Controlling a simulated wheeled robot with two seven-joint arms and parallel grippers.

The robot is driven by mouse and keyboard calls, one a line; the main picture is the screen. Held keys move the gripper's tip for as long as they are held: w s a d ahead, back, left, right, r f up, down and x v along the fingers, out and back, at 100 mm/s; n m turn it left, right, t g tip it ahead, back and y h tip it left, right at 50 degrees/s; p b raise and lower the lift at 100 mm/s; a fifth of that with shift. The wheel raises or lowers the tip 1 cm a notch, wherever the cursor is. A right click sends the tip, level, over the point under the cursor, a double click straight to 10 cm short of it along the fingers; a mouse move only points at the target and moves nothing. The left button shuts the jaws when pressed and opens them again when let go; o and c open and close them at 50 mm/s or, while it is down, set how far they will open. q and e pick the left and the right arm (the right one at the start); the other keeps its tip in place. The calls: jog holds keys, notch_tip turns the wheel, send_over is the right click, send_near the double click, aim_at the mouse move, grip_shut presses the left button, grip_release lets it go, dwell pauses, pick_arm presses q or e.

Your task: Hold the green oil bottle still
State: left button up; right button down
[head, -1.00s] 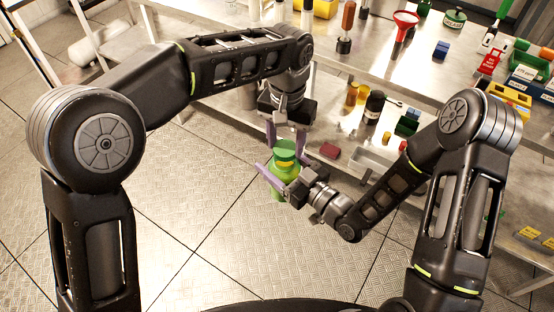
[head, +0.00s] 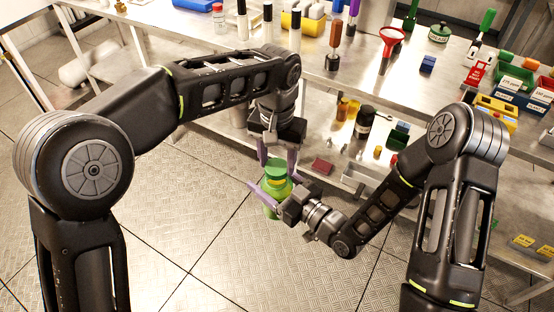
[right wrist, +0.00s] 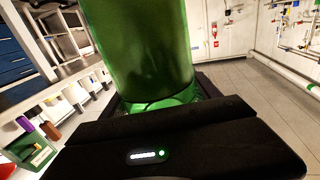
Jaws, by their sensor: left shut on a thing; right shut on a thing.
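The green oil bottle (head: 272,208) is upright, held in the air in front of the bench in the head view. It has a green cap (head: 275,169) with a yellow band below it. My right gripper (head: 271,193) is shut around the bottle's body from the right. The right wrist view shows the translucent green body (right wrist: 145,45) close up, standing between the jaws. My left gripper (head: 278,158) points down from above, its purple fingers on either side of the cap and shut on it. The fingers' exact contact on the cap is too small to see.
A metal bench (head: 350,75) runs behind the bottle, with a red funnel (head: 391,38), a green oil can (head: 440,32) and several bins on top. Its lower shelf holds a dark jar (head: 365,120) and a red block (head: 321,166). Open floor (head: 190,220) lies left of the bottle.

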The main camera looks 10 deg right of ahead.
aim_at(277, 193)
pick_arm(q)
jog(key=shift+f, duration=0.1)
jog(key=shift+f, duration=0.8)
jog(key=shift+f, duration=0.55)
dwell(0.4)
